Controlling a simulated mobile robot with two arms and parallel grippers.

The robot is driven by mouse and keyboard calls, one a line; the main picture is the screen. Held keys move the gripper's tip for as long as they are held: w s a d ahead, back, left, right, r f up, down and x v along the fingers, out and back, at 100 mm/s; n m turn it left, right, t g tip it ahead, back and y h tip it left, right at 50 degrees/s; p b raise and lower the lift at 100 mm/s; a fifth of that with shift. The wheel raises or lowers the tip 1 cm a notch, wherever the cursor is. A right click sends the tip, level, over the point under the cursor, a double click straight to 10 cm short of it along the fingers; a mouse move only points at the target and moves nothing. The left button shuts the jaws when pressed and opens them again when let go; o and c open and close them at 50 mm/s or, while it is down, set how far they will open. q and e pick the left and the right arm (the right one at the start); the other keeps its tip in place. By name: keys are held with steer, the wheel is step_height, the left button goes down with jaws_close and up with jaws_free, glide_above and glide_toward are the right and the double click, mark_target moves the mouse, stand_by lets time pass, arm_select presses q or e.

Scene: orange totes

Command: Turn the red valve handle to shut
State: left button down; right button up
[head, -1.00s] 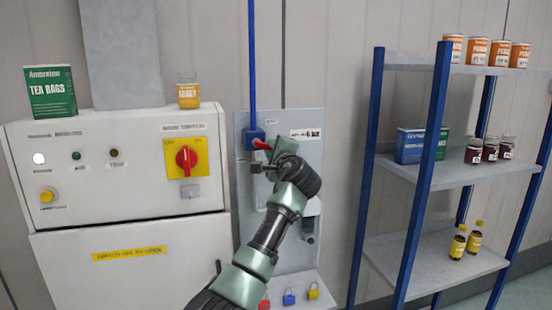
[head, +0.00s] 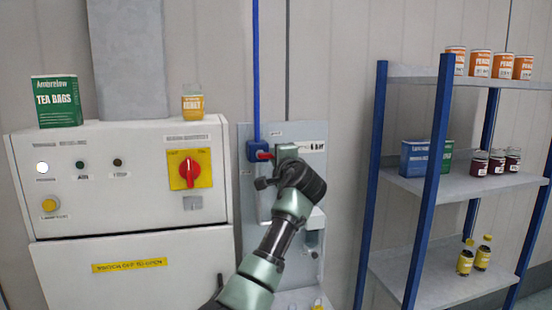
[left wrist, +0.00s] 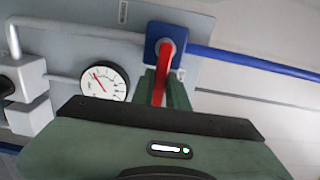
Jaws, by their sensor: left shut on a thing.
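The red valve handle (head: 264,156) sticks out to the right from a blue valve body (head: 253,151) at the lower end of the vertical blue pipe (head: 256,70). In the left wrist view the handle (left wrist: 160,80) runs from the blue valve body (left wrist: 166,44) down to my gripper, roughly square to the blue pipe (left wrist: 250,63). My left gripper (head: 285,152) is at the handle's outer end and shut on it. Its green finger (left wrist: 179,95) shows beside the handle; the gripped end is hidden. My right gripper is in neither view.
A round gauge (left wrist: 104,82) sits on the grey panel beside the valve. A white cabinet (head: 130,215) with a red rotary switch (head: 190,170) stands left. A blue-posted shelf (head: 430,175) with jars and boxes stands right. Bare wall lies between panel and shelf.

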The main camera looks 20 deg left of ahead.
arm_select(q)
steer(key=c, duration=1.4)
jaws_free()
steer(key=b+v, duration=0.3)
steer(key=v, duration=0.5)
steer(key=shift+w, duration=0.1)
